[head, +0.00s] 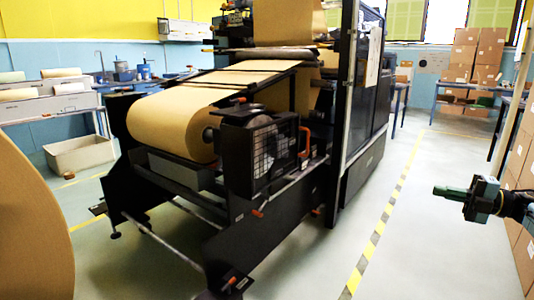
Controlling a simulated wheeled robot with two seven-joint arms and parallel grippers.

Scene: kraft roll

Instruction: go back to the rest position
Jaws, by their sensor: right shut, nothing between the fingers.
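My right gripper (448,192) comes in from the right edge, dark green and black, and points left. It is shut and empty, held in the air over the pale floor, apart from the machine. My left gripper does not show in the head view. The large black machine (190,235) stands in the middle, with a brown kraft paper roll (175,122) mounted on its near end.
A big kraft roll (30,225) stands close at the left edge. Cardboard boxes (522,150) are stacked along the right edge. A yellow-black floor stripe (377,232) runs beside the machine. The floor (440,250) between stripe and boxes is free. A bin (78,155) stands at the left.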

